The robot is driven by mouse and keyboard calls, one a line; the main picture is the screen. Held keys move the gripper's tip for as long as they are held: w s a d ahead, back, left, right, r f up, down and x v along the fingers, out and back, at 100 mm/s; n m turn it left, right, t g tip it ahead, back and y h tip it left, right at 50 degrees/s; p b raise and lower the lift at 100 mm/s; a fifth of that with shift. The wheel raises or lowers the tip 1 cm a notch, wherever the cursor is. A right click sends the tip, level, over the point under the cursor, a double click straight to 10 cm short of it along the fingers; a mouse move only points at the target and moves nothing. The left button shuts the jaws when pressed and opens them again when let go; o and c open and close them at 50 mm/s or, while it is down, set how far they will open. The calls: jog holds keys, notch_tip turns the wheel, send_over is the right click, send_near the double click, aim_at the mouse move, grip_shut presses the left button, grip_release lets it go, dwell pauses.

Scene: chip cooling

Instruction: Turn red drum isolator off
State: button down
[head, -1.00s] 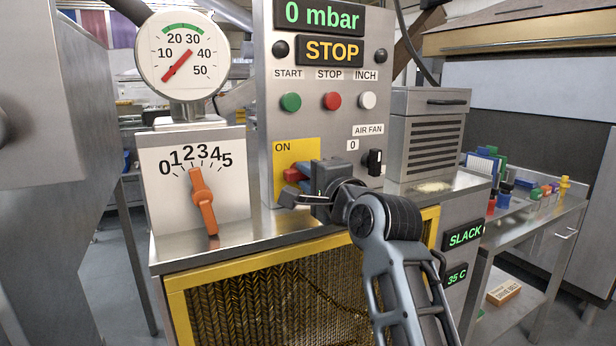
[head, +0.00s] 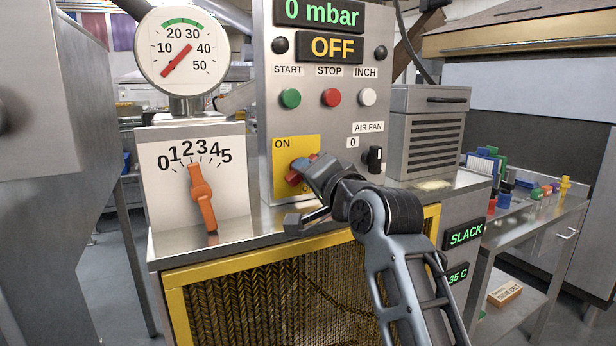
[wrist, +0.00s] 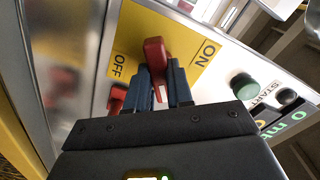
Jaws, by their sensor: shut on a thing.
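The red drum isolator handle (head: 294,176) sits on a yellow plate (head: 283,151) low on the steel control panel. Its handle stands at a slant, and part of it is hidden behind my gripper. In the wrist view the red handle (wrist: 154,52) shows between my gripper's blue fingers (wrist: 165,88), on the plate marked ON and OFF. My gripper (head: 308,170) is shut on the handle. The display (head: 332,47) above reads OFF.
START, STOP and INCH buttons sit above the isolator, and the AIR FAN switch (head: 374,160) is to its right. An orange lever (head: 202,198) on a numbered dial plate stands left. A yellow-framed mesh guard (head: 290,285) lies below.

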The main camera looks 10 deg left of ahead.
jog(key=n+b, duration=0.1)
jog(key=n, duration=0.4)
jog(key=shift+f+n+b, duration=0.15)
jog(key=shift+n+b, duration=0.15)
jog(key=n+b, duration=0.1)
jog(key=n, duration=0.4)
jog(key=shift+n+b, duration=0.3)
jog(key=shift+b, duration=0.05)
jog(key=c, duration=1)
grip_release()
jog(key=b+v, duration=0.1)
jog(key=v, duration=0.6)
jog(key=shift+s+d, duration=0.25)
jog(key=shift+s, duration=0.1)
